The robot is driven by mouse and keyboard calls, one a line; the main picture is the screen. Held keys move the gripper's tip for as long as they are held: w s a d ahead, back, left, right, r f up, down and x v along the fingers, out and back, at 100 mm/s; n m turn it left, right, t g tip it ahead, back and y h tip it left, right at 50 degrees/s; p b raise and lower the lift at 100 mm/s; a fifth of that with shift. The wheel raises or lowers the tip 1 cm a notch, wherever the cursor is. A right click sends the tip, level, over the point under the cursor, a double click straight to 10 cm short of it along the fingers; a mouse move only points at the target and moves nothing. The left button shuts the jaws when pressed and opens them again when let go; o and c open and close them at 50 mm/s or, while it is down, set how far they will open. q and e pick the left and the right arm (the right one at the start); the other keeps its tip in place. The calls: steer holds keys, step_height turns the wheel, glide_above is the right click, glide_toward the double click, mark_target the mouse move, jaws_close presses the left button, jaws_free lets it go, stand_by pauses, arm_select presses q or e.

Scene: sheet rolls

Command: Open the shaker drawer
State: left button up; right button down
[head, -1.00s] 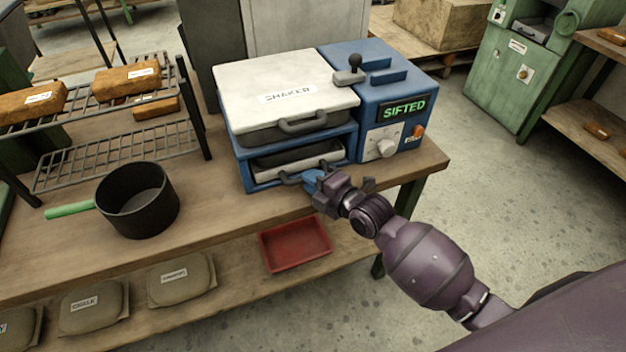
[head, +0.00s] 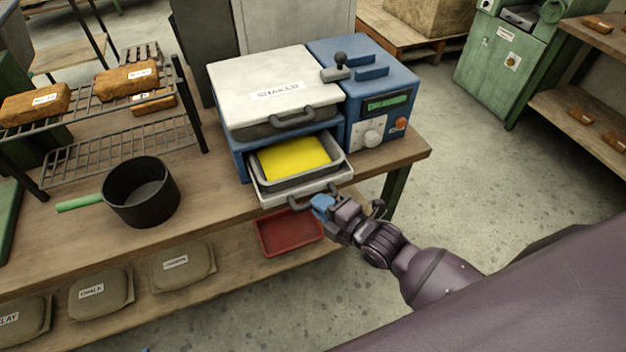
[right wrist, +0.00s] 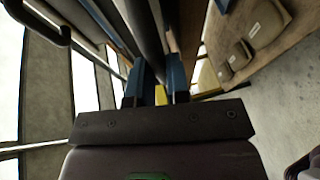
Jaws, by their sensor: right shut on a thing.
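The shaker (head: 272,90) is a blue machine with a white lid on the workbench. Its lower drawer (head: 262,197) is pulled out toward me and holds a grey tray with yellow material (head: 293,157) inside. My right gripper (head: 318,204) is at the drawer's front and shut on the dark drawer handle (head: 296,204). In the right wrist view, the blue fingers (right wrist: 155,85) point at the drawer, and the grip itself is partly hidden. My left gripper is not in view.
A black pot (head: 141,192) with a green handle stands left of the shaker. A wire rack (head: 120,150) with orange-brown blocks is behind it. A red tray (head: 288,236) lies on the lower shelf below the drawer. Labelled sacks (head: 183,266) lie on that shelf too.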

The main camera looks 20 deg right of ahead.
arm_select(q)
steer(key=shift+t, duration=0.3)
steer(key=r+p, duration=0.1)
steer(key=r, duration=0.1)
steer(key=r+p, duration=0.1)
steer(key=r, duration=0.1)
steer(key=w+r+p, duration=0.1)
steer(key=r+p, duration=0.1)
arm_select(e)
steer(key=s, duration=1.3)
steer(key=shift+d, duration=0.25)
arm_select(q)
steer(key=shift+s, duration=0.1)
arm_select(e)
steer(key=shift+s, duration=0.1)
steer(key=c, duration=1.1)
jaws_free()
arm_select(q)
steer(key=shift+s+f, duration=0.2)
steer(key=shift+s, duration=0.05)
